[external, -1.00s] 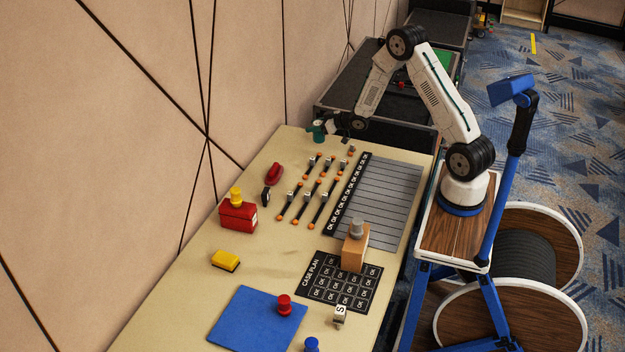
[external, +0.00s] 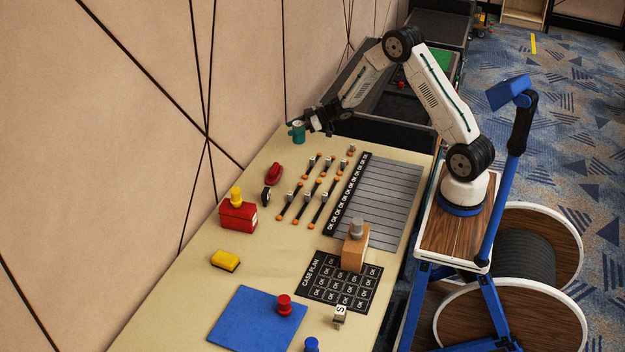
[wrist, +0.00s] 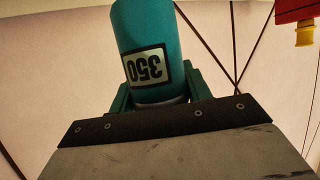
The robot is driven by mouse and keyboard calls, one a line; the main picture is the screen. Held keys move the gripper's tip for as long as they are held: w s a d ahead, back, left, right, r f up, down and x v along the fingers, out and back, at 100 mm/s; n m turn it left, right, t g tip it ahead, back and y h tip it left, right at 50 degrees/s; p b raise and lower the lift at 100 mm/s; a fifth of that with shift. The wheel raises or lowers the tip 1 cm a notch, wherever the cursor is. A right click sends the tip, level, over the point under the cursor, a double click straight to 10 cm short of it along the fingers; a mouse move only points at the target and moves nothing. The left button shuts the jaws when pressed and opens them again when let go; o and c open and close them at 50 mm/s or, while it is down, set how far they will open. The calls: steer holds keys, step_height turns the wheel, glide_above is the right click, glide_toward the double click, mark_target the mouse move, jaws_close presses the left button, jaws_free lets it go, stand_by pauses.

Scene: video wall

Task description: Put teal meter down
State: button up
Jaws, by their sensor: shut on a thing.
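The teal meter (external: 298,131) is a small cylinder at the far left corner of the table. My gripper (external: 309,125) is shut on it from the right. In the wrist view the teal meter (wrist: 149,45) fills the upper middle, with a pale label reading 350 upside down. The green-teal fingers of my gripper (wrist: 158,100) show on both sides of its lower part. In the external view I cannot tell whether its base touches the table.
A red telephone-like item (external: 274,173), a small black item (external: 266,195) and several orange-ended cables (external: 316,205) lie nearer on the table (external: 200,300). A red box (external: 238,216) with a yellow knob stands along the left edge. The wall (external: 130,120) is close on the left.

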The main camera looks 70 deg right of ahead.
steer(key=w+a+r+n+g+y, duration=0.1)
steer(key=w+r+n+y, duration=0.1)
steer(key=w, duration=0.2)
steer(key=shift+w+f, duration=0.2)
steer(key=shift+f, duration=4.65)
steer(key=shift+f, duration=0.1)
steer(key=o, duration=1.1)
